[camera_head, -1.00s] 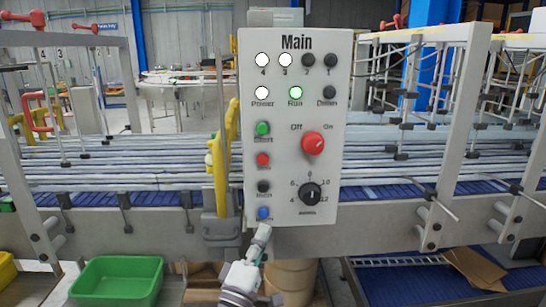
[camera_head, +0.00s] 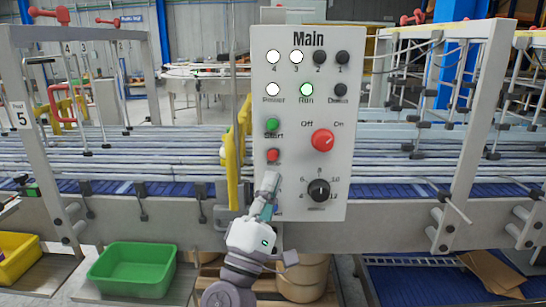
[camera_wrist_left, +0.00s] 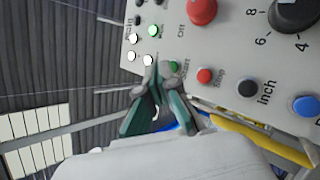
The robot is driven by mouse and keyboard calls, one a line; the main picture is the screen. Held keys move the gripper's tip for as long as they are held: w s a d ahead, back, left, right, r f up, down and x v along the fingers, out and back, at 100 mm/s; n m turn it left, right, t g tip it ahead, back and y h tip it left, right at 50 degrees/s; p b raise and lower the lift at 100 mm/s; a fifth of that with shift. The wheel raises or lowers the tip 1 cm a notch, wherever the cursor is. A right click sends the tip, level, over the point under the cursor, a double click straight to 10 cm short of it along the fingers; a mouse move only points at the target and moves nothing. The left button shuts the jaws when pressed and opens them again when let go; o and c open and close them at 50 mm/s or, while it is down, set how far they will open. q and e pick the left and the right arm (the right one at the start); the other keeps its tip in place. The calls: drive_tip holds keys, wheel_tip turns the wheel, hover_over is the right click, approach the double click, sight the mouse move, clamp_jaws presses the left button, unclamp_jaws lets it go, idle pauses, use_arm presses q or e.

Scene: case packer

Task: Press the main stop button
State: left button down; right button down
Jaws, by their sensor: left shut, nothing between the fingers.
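The grey-white panel marked Main (camera_head: 350,110) faces me. Its small red stop button (camera_head: 272,156) is in the left column, below the green start button (camera_head: 272,125). In the wrist view the stop button (camera_wrist_left: 205,75) sits between the green start button (camera_wrist_left: 173,66) and the black inch button (camera_wrist_left: 247,88). My left gripper (camera_head: 268,183) is shut and empty, its tips just below the stop button in the head view, covering the lower buttons. In the wrist view the fingertips (camera_wrist_left: 155,82) appear left of the stop button. I cannot tell whether they touch the panel.
A large red Off/On knob (camera_head: 322,140) and a black dial (camera_head: 318,190) sit on the panel's right side. A yellow part (camera_head: 234,165) stands just left of the panel. Conveyor rails (camera_head: 150,160) run behind. A green bin (camera_head: 133,270) is low at left.

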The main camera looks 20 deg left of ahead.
sight(273, 155)
use_arm(q)
drive_tip(key=shift+w+a+b, duration=0.4)
drive_tip(key=shift+w+b, duration=0.1)
drive_tip(key=shift+w, duration=0.85)
drive_tip(key=shift+w+a+b, duration=0.4)
drive_tip(key=shift+w+b, duration=0.05)
drive_tip(key=shift+w, duration=0.85)
drive_tip(key=shift+w+a+b, duration=0.4)
drive_tip(key=shift+w+b, duration=0.1)
drive_tip(key=shift+w, duration=0.85)
drive_tip(key=shift+w, duration=0.1)
drive_tip(key=shift+w+a, duration=0.1)
drive_tip(key=shift+w, duration=0.25)
drive_tip(key=shift+w+a+b, duration=0.15)
drive_tip(key=shift+w+b, duration=0.25)
drive_tip(key=shift+w, duration=0.05)
drive_tip(key=shift+s, duration=0.1)
drive_tip(key=shift+s+d+p, duration=0.2)
drive_tip(key=shift+s+p, duration=0.3)
drive_tip(key=shift+s, duration=0.35)
drive_tip(key=shift+d, duration=0.1)
